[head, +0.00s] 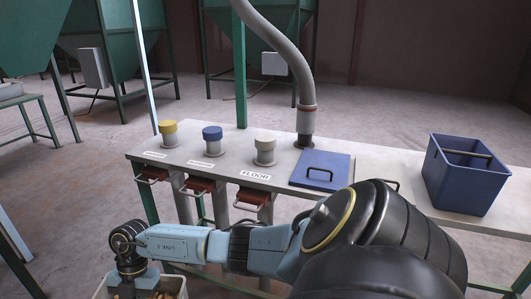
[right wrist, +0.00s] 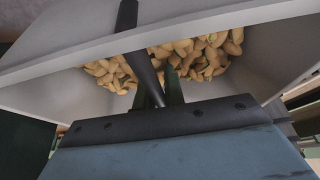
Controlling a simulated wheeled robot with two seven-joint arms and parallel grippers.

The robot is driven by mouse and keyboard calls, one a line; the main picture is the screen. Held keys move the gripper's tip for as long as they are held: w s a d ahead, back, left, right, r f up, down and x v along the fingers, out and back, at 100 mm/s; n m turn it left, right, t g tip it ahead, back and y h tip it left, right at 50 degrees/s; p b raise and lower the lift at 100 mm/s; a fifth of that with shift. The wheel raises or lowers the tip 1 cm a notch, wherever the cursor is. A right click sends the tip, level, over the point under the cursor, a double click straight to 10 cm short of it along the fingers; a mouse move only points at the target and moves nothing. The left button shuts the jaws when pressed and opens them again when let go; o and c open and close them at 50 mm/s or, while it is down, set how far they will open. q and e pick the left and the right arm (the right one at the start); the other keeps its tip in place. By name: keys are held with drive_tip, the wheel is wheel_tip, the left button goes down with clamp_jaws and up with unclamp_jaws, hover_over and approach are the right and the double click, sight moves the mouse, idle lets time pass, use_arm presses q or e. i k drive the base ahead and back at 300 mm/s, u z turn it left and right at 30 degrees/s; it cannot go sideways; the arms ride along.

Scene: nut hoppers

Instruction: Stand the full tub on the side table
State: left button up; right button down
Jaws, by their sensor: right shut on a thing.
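The pale grey tub (head: 99,291) shows only partly at the bottom left of the head view. The right wrist view shows its wall (right wrist: 250,30) and many tan nuts (right wrist: 205,55) inside. My right gripper (right wrist: 163,92) is shut on the tub's dark handle bar (right wrist: 146,68), above the nuts. In the head view my right arm reaches left across the bottom, and the gripper (head: 141,284) sits over the tub. The tub's base is out of view. A green-legged table (head: 22,99) stands at the left edge. My left gripper is not in view.
A long bench (head: 390,165) holds yellow (head: 168,127), blue (head: 212,133) and pale capped spouts, a blue lid (head: 321,168) and a blue bin (head: 465,178). Red-brown slides (head: 200,186) jut from its front. A grey hose (head: 290,55) drops to it. Open floor (head: 75,165) lies left.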

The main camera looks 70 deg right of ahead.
sight(513, 202)
drive_tip(key=k, duration=1.15)
drive_tip(key=z, duration=2.5)
